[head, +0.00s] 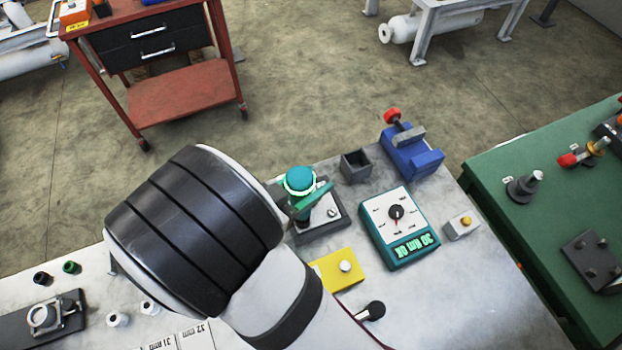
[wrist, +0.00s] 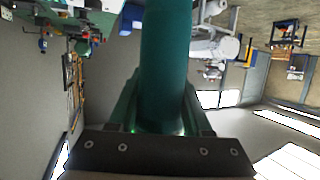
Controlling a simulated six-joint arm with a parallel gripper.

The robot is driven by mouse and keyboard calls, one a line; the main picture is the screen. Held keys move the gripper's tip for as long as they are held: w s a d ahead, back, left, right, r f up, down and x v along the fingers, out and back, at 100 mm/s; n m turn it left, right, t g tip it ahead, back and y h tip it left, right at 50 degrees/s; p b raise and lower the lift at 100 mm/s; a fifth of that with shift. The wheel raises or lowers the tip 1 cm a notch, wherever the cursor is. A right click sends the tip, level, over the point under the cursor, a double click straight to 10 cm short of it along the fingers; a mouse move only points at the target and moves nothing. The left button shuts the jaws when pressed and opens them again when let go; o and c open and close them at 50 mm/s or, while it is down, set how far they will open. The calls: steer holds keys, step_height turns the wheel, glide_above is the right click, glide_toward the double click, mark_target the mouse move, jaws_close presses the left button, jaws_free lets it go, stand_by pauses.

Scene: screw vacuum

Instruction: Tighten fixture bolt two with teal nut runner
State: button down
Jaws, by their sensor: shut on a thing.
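The teal nut runner (head: 299,179) stands upright in the head view, with a pale ring around its top. My gripper (head: 306,196) is shut on its body, with a green finger crossing it. In the wrist view the nut runner (wrist: 165,60) is a long teal cylinder between the two fingers of my gripper (wrist: 163,108). The fixture (head: 325,219), a light plate on a dark base, lies directly below and around the tool's lower end. One small bolt (head: 332,212) shows on the plate. The tool's lower tip is hidden, so contact with a bolt cannot be told.
A teal controller (head: 399,228) with a dial and lit green display stands right of the fixture. A dark open box (head: 355,166) and blue vise (head: 412,155) are behind. A yellow block (head: 336,270) lies in front. Bare grey bench (head: 470,300) shows at front right.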

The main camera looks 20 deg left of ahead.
mark_target(311, 173)
steer(key=shift+f, duration=0.75)
stand_by(2.9)
stand_by(0.4)
steer(key=shift+r, duration=2.55)
